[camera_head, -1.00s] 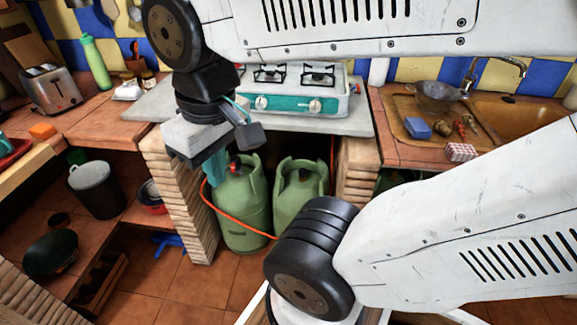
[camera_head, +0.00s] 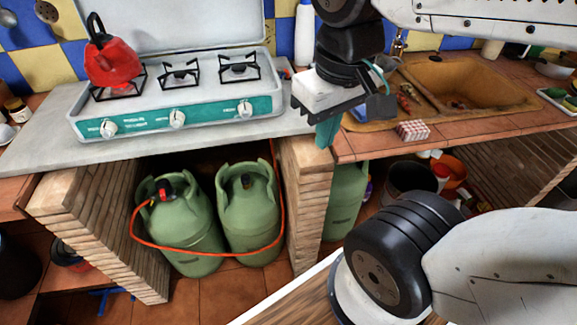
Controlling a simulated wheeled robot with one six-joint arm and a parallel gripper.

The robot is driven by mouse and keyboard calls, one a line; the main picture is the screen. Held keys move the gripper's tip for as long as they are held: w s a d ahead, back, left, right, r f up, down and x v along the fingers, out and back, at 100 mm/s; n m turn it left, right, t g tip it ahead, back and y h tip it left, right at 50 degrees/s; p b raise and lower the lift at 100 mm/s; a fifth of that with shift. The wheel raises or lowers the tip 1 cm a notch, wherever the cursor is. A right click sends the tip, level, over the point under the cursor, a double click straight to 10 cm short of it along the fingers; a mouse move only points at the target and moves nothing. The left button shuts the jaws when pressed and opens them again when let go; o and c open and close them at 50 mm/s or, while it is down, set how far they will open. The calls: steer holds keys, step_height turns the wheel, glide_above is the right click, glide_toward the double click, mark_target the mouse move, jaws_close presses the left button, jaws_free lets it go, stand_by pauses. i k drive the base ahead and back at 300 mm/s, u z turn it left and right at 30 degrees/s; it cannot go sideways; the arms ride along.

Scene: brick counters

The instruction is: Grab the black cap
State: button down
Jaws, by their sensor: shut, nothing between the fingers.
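My gripper (camera_head: 326,132) points down with teal fingertips, shut and empty. In the picture it is in front of the counter edge, between the stove and the sink. My arm hides part of the counter behind it.
A white and teal stove (camera_head: 180,117) with a red kettle (camera_head: 112,62) stands on the counter. An orange hose (camera_head: 200,252) crosses the cylinders. Brick pillars (camera_head: 310,200) flank their alcove. A checkered box (camera_head: 412,131) sits by the sink (camera_head: 470,80). Floor tiles show below.

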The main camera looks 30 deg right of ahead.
mark_target(245, 179)
steer(key=z, duration=3.95)
steer(key=k, duration=1.75)
steer(key=u, duration=1.55)
